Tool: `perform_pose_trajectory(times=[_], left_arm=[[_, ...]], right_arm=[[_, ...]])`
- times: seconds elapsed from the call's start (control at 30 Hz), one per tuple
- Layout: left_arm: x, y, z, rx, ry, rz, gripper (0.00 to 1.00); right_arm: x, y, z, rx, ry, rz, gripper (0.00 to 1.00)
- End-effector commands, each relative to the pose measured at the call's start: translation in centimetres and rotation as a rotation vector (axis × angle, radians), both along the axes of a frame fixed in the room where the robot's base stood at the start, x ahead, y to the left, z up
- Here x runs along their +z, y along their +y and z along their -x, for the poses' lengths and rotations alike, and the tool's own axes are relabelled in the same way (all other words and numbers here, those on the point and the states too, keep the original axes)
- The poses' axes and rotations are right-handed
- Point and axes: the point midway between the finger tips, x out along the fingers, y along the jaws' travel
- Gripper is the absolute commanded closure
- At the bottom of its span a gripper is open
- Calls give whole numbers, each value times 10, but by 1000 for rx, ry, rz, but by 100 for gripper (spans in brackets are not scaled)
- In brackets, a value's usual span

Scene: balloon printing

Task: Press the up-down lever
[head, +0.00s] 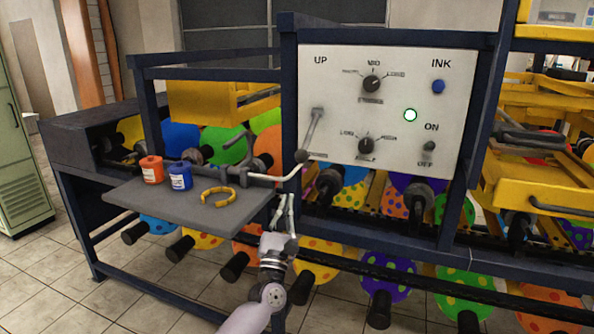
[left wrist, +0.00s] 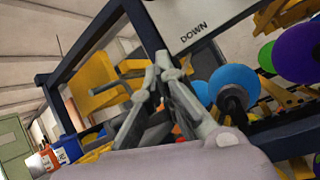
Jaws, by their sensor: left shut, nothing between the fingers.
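The white control panel (head: 345,72) has UP printed at its upper left in the head view, and DOWN shows on it in the left wrist view (left wrist: 194,32). A metal lever (head: 313,128) on the panel's left side slants downward. My right gripper is out of view.
Dark blue frame posts (head: 288,120) border the panel. Colored balloon discs (head: 390,285) hang below.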

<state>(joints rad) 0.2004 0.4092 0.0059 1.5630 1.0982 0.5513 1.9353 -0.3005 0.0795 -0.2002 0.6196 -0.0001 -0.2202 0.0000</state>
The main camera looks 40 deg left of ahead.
Motion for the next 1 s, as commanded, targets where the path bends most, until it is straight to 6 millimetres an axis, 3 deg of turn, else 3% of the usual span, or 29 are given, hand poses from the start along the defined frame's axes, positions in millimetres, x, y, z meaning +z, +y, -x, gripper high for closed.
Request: perform_pose_trajectory(times=[0.27, 0.7, 1.0], left_arm=[[13, 7, -15, 2, 1, -2, 100], [60, 35, -78, 3, 2, -5, 100], [76, 13, -57, 0, 4, -2, 100]], right_arm=[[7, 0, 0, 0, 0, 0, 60], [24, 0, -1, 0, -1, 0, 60], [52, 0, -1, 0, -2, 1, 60]])
